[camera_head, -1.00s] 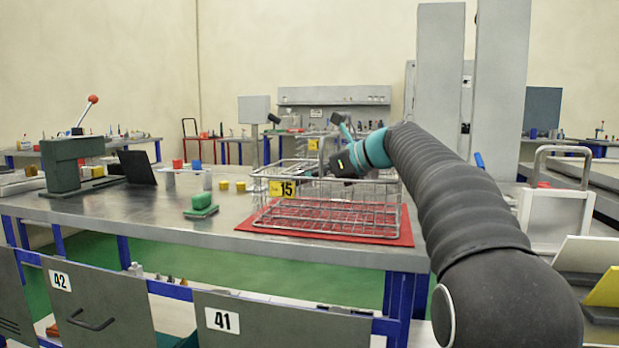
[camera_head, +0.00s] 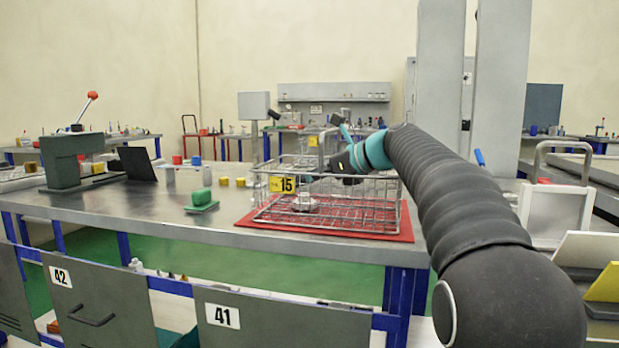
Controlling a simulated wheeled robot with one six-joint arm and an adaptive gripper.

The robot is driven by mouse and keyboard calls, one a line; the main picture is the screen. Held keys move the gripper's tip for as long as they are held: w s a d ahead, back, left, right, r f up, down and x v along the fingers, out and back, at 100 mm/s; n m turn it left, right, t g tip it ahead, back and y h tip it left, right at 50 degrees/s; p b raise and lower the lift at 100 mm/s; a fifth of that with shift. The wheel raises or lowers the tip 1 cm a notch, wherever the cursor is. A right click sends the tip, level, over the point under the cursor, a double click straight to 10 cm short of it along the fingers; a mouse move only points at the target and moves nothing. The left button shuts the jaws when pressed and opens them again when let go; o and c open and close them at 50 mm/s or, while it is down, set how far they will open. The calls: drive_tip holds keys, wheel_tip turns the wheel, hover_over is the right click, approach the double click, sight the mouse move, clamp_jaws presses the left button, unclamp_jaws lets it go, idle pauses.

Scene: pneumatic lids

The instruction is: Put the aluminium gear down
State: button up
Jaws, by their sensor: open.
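The aluminium gear (camera_head: 305,203) is a small silvery piece seen through the wires of the basket, inside its left part, low down near the basket floor. The wire basket (camera_head: 357,221) bears a yellow tag (camera_head: 282,184) reading 15 and stands on a red mat (camera_head: 398,237). My gripper (camera_head: 325,170) is at the basket's top, above and a little right of the gear, apart from it. It is open and empty. Its fingers are dark and small, partly hidden by the basket wires.
A green block (camera_head: 201,201) stands left of the mat on the metal bench (camera_head: 140,208). Small yellow blocks (camera_head: 224,181) lie behind it. A press with a red-knobbed lever (camera_head: 62,165) stands at the far left.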

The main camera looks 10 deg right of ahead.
drive_tip(key=shift+r, duration=0.1)
drive_tip(key=shift+r, duration=0.25)
drive_tip(key=p+v, duration=0.1)
drive_tip(key=v, duration=1.1)
drive_tip(key=shift+r, duration=0.35)
